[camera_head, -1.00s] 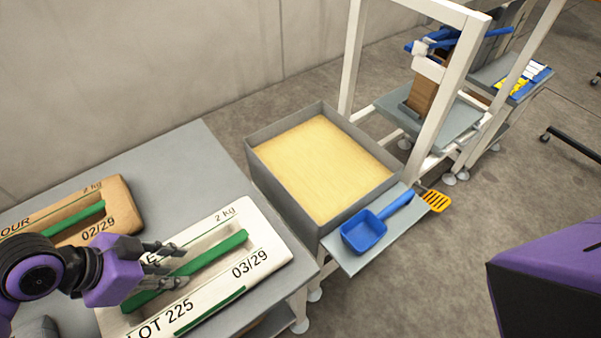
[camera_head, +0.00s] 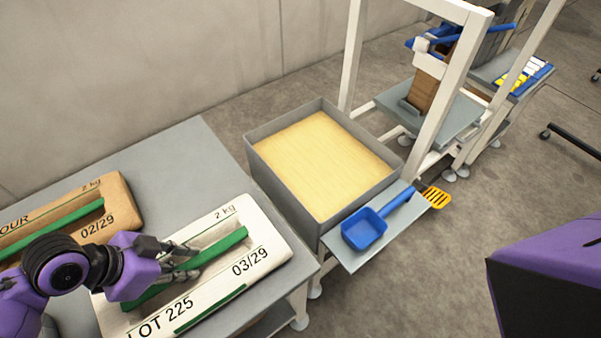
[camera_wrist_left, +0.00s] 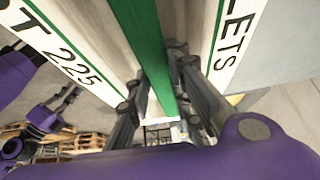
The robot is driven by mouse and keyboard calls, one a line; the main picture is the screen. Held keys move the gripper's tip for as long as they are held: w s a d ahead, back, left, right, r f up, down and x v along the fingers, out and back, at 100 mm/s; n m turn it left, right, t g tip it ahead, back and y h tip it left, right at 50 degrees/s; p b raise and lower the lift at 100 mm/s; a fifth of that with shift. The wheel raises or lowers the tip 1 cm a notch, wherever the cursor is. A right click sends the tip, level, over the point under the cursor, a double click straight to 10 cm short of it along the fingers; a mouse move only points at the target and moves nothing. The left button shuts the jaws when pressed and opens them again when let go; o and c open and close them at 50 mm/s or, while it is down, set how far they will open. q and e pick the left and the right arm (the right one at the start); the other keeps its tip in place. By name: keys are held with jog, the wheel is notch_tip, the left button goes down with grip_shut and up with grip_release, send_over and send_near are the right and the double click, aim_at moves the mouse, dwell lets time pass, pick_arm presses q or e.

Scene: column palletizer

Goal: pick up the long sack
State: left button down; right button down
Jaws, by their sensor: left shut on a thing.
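The long white sack (camera_head: 262,250) lies on the grey table, printed "LOT 225", "2 kg" and "03/29", with a green strap handle (camera_head: 220,246) along its middle. My left gripper (camera_head: 192,260) is over the sack, shut on the green strap. In the left wrist view the strap (camera_wrist_left: 142,40) runs between the two fingers (camera_wrist_left: 160,85), with the white sack (camera_wrist_left: 85,25) behind. The sack still appears to rest on the table. A purple arm of mine with a small gripper (camera_wrist_left: 62,103) shows in the left wrist view; its jaws are unclear.
A brown flour sack (camera_head: 118,203) with a green strap lies beside it on the grey table (camera_head: 170,150). A grey bin (camera_head: 258,155) of yellow material stands to the right. A blue scoop (camera_head: 362,230) rests on a small shelf (camera_head: 357,261). A white frame (camera_head: 352,60) stands behind.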

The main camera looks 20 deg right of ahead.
pick_arm(q)
jog(key=shift+w+d+r, duration=0.1)
jog(key=shift+d+r, duration=0.05)
jog(key=shift+r, duration=0.05)
